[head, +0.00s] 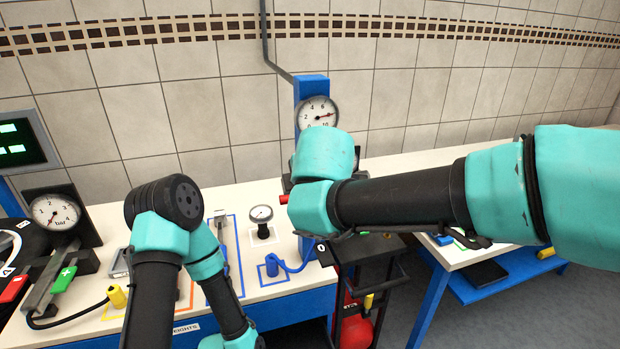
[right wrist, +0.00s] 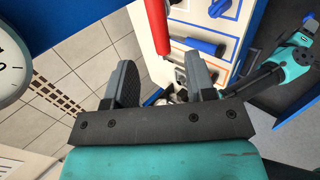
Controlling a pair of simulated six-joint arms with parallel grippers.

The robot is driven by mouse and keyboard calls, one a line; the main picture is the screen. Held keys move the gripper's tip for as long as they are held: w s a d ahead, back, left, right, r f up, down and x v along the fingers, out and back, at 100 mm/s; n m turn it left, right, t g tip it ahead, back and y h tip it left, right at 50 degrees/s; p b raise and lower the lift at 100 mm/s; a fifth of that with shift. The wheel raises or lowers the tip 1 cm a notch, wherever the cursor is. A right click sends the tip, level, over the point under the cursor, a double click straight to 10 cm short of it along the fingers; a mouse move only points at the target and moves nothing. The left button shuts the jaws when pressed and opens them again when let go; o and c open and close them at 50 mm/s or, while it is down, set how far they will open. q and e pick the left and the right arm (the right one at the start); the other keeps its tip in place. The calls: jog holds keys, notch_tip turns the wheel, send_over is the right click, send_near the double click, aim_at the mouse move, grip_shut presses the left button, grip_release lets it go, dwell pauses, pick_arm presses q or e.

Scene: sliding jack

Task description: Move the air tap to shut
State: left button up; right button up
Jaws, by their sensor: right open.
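A red bar (right wrist: 157,27), which looks like the air tap's handle, shows at the top of the right wrist view. My right gripper (right wrist: 160,78) is open, and the bar lies in line with the gap between its fingers, apparently beyond the tips; I cannot tell whether they touch. In the head view my right arm hides most of the tap, and only a small red piece (head: 284,199) shows left of it. A blue post (head: 311,90) with a round gauge (head: 318,112) stands behind. My left gripper cannot be made out.
A bar gauge (head: 55,212) and a green plus button (head: 64,279) are at the left. A red extinguisher (head: 357,328) stands below. A second table (head: 456,256) is at the right.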

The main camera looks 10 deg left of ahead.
jog(key=v, duration=0.7)
jog(key=shift+s+r, duration=0.25)
jog(key=shift+s, duration=0.05)
jog(key=shift+d, duration=0.15)
jog(key=w+d+f+m+g, duration=0.2)
jog(key=d+f+m, duration=0.15)
jog(key=f, duration=0.75)
jog(key=w+d+f+m+g, duration=0.1)
jog(key=d+f+m+g, duration=0.3)
jog(key=f, duration=0.7)
jog(key=w+d+f+m+t, duration=0.15)
jog(key=d+f, duration=0.35)
jog(key=f, duration=0.6)
jog(key=s+d+f+m+g, duration=0.1)
jog(key=s+d+f+m, duration=0.7)
jog(key=f, duration=0.4)
jog(key=s+d+f+m+g, duration=0.1)
jog(key=s+d+f+m, duration=0.7)
jog(key=f, duration=0.5)
jog(key=d, duration=0.2)
jog(key=shift+s+d+f+g, duration=0.2)
jog(key=shift+d+f+g, duration=0.15)
jog(key=shift+d, duration=0.05)
